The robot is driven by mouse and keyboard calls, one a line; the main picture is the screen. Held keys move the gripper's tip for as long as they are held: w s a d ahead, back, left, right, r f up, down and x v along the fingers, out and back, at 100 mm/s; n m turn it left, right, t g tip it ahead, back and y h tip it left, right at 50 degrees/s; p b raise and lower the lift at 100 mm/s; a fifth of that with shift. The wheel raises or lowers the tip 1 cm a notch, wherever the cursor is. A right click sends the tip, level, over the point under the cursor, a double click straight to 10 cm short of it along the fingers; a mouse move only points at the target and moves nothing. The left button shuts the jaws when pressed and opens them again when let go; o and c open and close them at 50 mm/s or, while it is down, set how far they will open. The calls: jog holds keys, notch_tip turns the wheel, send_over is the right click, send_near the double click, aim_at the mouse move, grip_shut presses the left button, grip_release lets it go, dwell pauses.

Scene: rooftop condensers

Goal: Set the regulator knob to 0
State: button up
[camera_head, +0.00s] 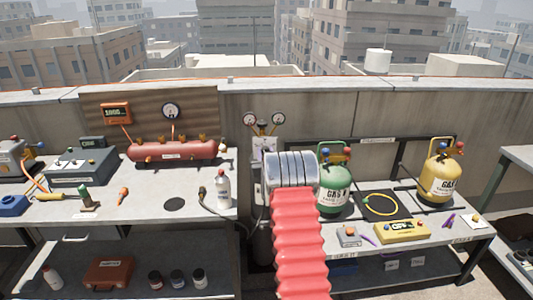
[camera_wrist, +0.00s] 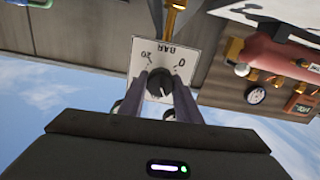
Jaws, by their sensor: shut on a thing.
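The regulator knob (camera_wrist: 160,80) is a small dark round knob on a white plate (camera_wrist: 150,58) marked BAR, seen upside down in the wrist view. The 0 mark is at the plate's right and another number is at its left. My gripper (camera_wrist: 163,88) has its two dark fingers on either side of the knob, shut on it. The exact direction of the knob's pointer is too small to tell.
A red tank (camera_head: 172,151) and several tools lie on the left bench. A white bottle (camera_head: 223,188) stands at its right edge. A green cylinder (camera_head: 334,190) and a yellow cylinder (camera_head: 440,178) stand on the right bench. A concrete wall runs behind.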

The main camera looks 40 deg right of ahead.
jog(key=shift+c, duration=1.4)
jog(key=shift+s+d, duration=0.1)
jog(key=shift+d, duration=0.1)
jog(key=shift+a, duration=0.1)
